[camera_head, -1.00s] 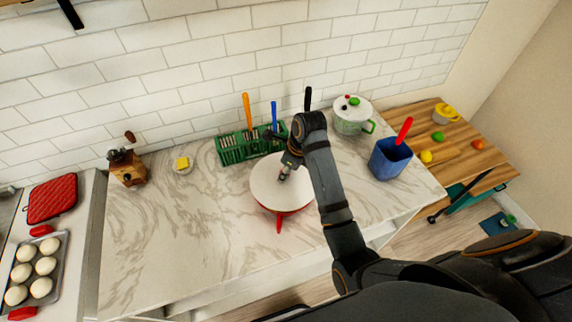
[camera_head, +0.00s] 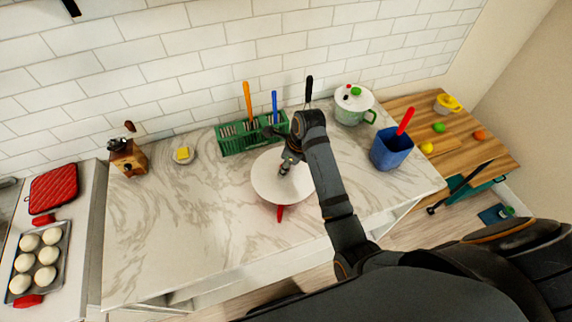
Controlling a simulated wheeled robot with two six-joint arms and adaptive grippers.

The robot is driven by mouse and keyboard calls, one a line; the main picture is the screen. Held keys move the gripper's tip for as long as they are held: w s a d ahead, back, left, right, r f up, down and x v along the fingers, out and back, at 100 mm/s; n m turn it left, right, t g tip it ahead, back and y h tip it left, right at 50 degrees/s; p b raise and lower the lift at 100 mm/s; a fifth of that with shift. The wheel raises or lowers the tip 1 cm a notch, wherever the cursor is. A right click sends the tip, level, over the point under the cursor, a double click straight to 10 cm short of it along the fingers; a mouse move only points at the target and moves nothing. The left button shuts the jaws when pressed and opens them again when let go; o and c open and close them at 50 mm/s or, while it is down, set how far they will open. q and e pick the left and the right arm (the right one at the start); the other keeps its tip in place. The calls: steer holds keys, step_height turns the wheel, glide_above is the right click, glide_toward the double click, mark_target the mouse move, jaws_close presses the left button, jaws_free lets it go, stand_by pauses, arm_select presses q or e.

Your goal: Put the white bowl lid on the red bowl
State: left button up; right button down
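The white bowl lid (camera_head: 268,184) is a round disc over the red bowl (camera_head: 280,213) on the marble counter, right of its middle. Only the bowl's red handle shows clearly below the lid's front edge; the rest is hidden. I cannot tell whether the lid touches the rim. My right gripper (camera_head: 285,168) reaches in from the right and points down at the lid's centre, at its small knob. Its fingers are too small and partly hidden to show whether they grip. My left gripper is not in view.
A green rack (camera_head: 238,143) with upright utensils stands close behind the lid. A blue container (camera_head: 391,150) and a pale green pot (camera_head: 352,107) stand to the right. The left front counter is clear.

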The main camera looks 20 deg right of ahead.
mark_target(292, 174)
steer(key=shift+f, duration=0.3)
steer(key=c, duration=1)
jaws_free()
steer(key=shift+o, duration=0.2)
steer(key=v, duration=0.7)
steer(key=shift+r, duration=0.25)
